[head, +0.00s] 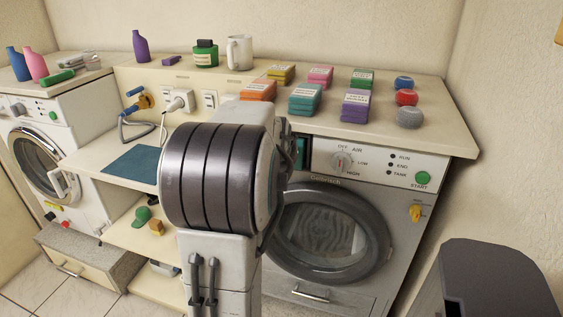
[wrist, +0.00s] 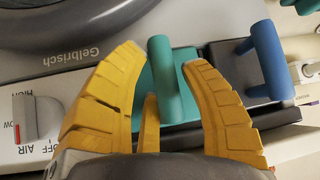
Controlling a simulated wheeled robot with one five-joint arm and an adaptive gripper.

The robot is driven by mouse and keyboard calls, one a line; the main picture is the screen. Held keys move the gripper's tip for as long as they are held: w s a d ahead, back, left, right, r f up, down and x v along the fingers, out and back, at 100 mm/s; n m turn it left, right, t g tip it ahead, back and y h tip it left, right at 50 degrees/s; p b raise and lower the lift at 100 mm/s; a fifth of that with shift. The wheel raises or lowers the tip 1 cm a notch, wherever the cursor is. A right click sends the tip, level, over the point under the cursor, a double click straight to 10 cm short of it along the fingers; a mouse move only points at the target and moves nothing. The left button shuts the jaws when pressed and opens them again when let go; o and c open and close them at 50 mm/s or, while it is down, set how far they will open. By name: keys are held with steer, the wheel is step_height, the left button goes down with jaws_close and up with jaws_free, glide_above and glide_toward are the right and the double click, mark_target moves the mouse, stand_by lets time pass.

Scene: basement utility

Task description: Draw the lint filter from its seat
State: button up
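The lint filter appears to be the teal piece (wrist: 160,62) with an upright bar handle, seated in a dark slot in the dryer's front panel in the wrist view. In the head view a sliver of teal (head: 301,152) shows at the panel's left end, mostly behind my arm. My gripper (wrist: 166,58) has its yellow fingers apart on either side of the teal handle. Narrow gaps seem to show beside the handle, so I see no firm grip. My gripper's fingers are hidden by my arm in the head view.
A blue handle (wrist: 268,60) on a dark block stands close to the right finger in the wrist view. The dryer (head: 330,235) has a dial (head: 341,162) and a green start button (head: 422,178). Several coloured boxes lie on the counter (head: 440,135) above. A dark bin (head: 497,270) stands at right.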

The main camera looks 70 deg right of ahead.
steer(key=shift+r, duration=0.1)
jaws_close()
steer(key=shift+a, duration=0.15)
